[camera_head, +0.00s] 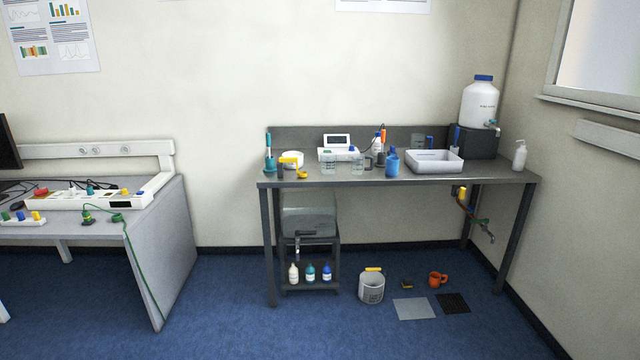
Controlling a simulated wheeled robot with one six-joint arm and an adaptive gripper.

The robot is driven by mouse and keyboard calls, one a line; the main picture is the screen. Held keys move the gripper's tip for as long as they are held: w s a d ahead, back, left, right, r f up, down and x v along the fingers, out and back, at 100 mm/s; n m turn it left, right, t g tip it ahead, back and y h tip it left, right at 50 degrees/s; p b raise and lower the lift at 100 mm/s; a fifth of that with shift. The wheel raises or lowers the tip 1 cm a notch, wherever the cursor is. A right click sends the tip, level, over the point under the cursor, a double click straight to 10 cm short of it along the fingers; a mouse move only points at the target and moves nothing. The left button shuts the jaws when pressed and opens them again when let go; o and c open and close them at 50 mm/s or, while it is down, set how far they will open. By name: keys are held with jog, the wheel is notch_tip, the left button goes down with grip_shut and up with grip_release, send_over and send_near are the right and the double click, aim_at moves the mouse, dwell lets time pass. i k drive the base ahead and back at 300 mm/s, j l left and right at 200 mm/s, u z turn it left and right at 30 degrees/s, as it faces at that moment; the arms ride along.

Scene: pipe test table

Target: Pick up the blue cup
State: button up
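A blue cup (392,164) stands upright near the front edge of the grey bench (330,180), just left of a white basin. It is small in the picture, and something narrow seems to rise at its top. My gripper is not in view, and nothing touches the cup that I can make out.
Clear beakers (357,165) stand left of the cup, with a white meter (337,143) behind. The white basin (434,161) is close on its right. Blue floor (235,310) is open at left.

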aim_at(392, 165)
jog(key=i, duration=1.8)
jog(key=i+z, duration=0.2)
jog(key=i, duration=0.35)
jog(key=i+j+z, duration=0.25)
jog(key=i, duration=0.3)
jog(key=i+j+z, duration=0.2)
jog(key=i, duration=0.3)
